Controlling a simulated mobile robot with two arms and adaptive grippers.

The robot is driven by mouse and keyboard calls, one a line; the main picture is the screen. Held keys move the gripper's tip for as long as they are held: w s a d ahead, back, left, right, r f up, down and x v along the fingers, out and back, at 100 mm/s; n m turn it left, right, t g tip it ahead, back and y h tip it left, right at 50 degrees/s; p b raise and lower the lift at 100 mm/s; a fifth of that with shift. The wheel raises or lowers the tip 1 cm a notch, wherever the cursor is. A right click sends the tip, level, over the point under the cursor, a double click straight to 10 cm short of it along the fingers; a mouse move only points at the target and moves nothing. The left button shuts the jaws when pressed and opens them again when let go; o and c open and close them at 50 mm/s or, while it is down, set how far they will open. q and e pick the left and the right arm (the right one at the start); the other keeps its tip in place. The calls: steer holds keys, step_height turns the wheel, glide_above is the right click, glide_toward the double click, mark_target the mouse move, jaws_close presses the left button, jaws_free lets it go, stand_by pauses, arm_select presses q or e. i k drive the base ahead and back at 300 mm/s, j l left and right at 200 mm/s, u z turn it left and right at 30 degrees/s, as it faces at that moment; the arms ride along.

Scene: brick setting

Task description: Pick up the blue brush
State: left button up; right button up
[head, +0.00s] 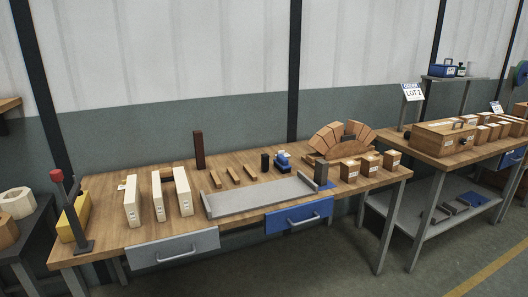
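A small blue object (283,161) with a pale part stands near the back of the wooden workbench (105,192), right of its middle. It may be the blue brush, but it is too small to tell. A flat blue patch (327,187) lies under a dark grey block (321,173) at the right end of the grey tray; I cannot tell what it is. Neither of my grippers is in view.
A long grey tray (255,197) lies along the bench front, with white blocks (131,203) to its left. A dark block (265,161), a wooden arch (341,139) and small labelled boxes (369,165) are nearby. Open floor (330,262) lies before the bench.

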mark_target(282, 163)
steer(key=i+z, duration=0.1)
steer(key=i, duration=0.5)
steer(key=i+j, duration=0.1)
steer(key=i, duration=0.5)
steer(key=i+j+z, duration=0.15)
steer(key=i, duration=0.5)
steer(key=l, duration=2.45)
